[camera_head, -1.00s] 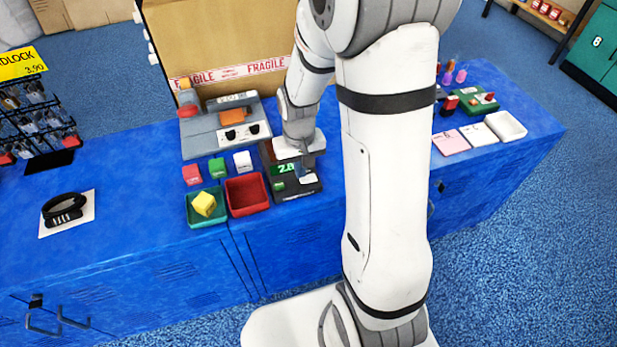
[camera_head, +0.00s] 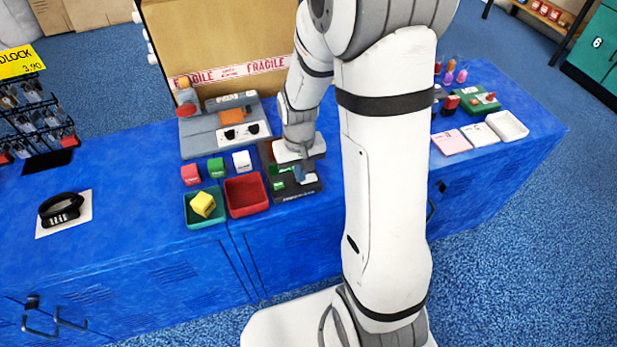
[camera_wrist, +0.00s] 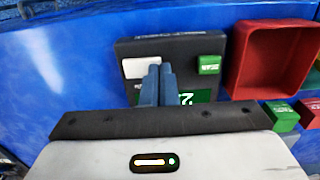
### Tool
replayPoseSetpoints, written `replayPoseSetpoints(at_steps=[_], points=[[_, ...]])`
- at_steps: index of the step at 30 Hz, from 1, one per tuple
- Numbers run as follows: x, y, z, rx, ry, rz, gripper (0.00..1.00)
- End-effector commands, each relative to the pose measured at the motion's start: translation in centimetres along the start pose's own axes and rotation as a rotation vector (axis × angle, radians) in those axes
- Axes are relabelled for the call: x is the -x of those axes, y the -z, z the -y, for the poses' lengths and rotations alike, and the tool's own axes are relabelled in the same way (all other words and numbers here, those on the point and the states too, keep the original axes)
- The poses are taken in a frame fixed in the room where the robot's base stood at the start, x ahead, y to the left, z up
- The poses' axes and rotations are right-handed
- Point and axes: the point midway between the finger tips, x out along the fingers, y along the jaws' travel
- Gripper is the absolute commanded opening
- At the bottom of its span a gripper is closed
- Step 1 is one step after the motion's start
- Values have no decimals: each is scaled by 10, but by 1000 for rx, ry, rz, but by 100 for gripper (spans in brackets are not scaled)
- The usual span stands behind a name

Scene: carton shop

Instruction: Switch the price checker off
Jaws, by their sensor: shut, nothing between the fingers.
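The price checker (camera_head: 294,192) is a dark box on the blue counter, right of the red tray. In the wrist view the price checker (camera_wrist: 180,48) shows a white plate (camera_wrist: 136,69), a small green block (camera_wrist: 209,64) and a lit green display (camera_wrist: 193,97) with part of a digit. My gripper (camera_head: 305,177) is shut and empty, pointing down over the price checker. In the wrist view its blue fingertips (camera_wrist: 160,68) are together beside the white plate's right end. I cannot tell whether they touch it. My gripper hides part of the display.
A red tray (camera_head: 262,208) and a green tray (camera_head: 190,222) with a yellow cube (camera_head: 203,204) stand close left. Small red, green and white blocks sit behind them. A grey machine (camera_head: 200,143) is farther back. The counter's front edge is close to the price checker.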

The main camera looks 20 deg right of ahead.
Motion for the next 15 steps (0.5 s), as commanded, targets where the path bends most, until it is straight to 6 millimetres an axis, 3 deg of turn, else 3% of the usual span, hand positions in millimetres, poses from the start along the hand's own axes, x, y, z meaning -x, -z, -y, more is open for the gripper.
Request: replayPoseSetpoints(at_steps=[8,15], points=[[0,0,0,0,0,0,0],[18,0,0,0,0,0,0]])
